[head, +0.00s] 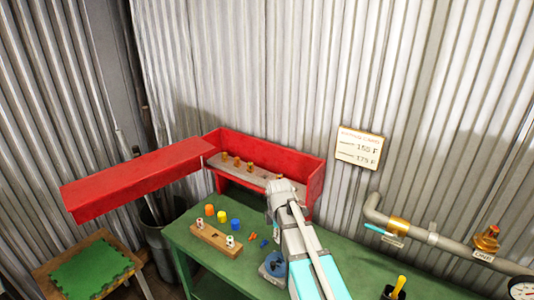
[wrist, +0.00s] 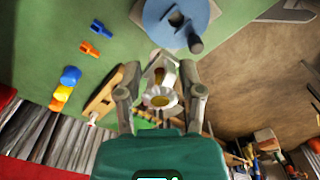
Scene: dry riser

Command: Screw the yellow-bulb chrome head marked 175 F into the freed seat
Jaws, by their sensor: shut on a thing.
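In the wrist view my gripper (wrist: 160,72) is shut on a small chrome head (wrist: 161,99) with a toothed pale rim and a yellowish centre. Its marking cannot be read. In the head view my arm hides the gripper and the held head. Several brass-coloured heads (head: 237,162) stand in a row on the pale shelf of the open red cabinet (head: 312,185). A wooden block (head: 211,236) on the green bench holds two small whitish-and-red items; part of it shows in the wrist view (wrist: 100,98). I cannot tell which place is the freed seat.
A blue round fixture (head: 274,264) stands beside my arm; its dark opening and knob show in the wrist view (wrist: 178,18). Coloured caps (head: 222,216) and orange pieces (head: 252,237) lie nearby. A pipe (head: 455,243) with valve and gauge runs right. A black cup (head: 392,293) stands in front.

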